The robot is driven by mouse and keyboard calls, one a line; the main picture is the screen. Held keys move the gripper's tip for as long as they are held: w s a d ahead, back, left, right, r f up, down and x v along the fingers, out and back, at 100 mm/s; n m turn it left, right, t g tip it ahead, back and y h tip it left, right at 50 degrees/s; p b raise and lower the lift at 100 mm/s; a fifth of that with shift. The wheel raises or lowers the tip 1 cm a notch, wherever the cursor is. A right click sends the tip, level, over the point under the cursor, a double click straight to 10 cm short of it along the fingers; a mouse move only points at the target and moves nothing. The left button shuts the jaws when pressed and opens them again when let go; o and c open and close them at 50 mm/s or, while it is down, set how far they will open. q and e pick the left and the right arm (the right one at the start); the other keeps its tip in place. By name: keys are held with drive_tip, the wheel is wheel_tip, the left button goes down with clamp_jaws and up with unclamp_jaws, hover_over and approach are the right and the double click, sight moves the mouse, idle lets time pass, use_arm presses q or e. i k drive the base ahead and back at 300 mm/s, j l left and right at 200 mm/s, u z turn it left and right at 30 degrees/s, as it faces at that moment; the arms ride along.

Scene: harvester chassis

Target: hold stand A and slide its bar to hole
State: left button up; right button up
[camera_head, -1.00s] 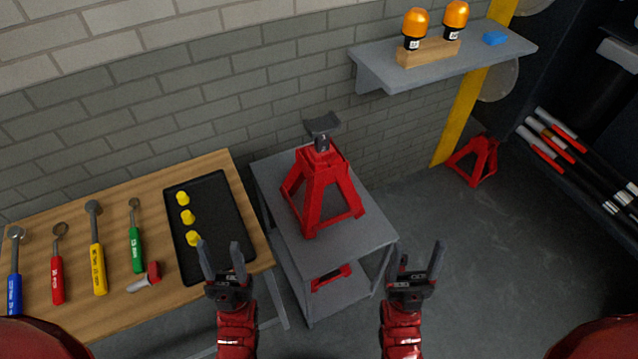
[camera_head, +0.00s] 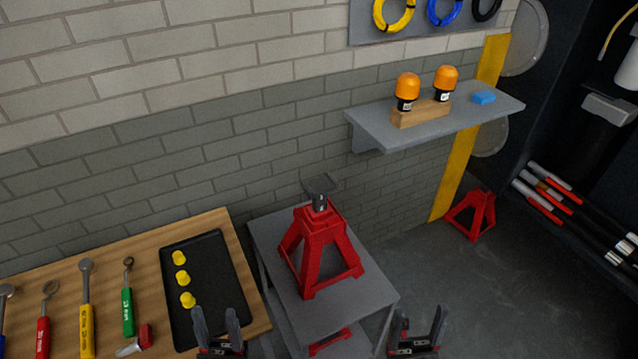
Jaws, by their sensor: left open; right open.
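A red jack stand (camera_head: 318,246) stands upright on a grey two-level cart (camera_head: 343,311). Its dark grey bar (camera_head: 321,193) with a saddle top sticks up a little from the stand's collar. No label is readable on it, and the holes cannot be made out. My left gripper (camera_head: 216,318) is open and empty, at the bottom edge over the front of the black tray, left of the cart. My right gripper (camera_head: 420,322) is open and empty, at the bottom edge just right of the cart. Neither touches the stand.
A second red stand (camera_head: 472,214) is on the floor at right by the wall. A wooden table (camera_head: 55,285) at left bears hand tools and a black tray (camera_head: 213,268) with yellow pieces. A wall shelf (camera_head: 375,128) with two orange-capped items overhangs behind the cart.

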sight(317, 189)
drive_tip(key=l+u, duration=0.2)
drive_tip(key=u, duration=0.45)
drive_tip(key=l+u, duration=0.3)
drive_tip(key=l, duration=0.6)
drive_tip(key=l+u, duration=0.3)
drive_tip(key=l, duration=0.6)
drive_tip(key=i+l, duration=0.3)
drive_tip(key=l, duration=0.15)
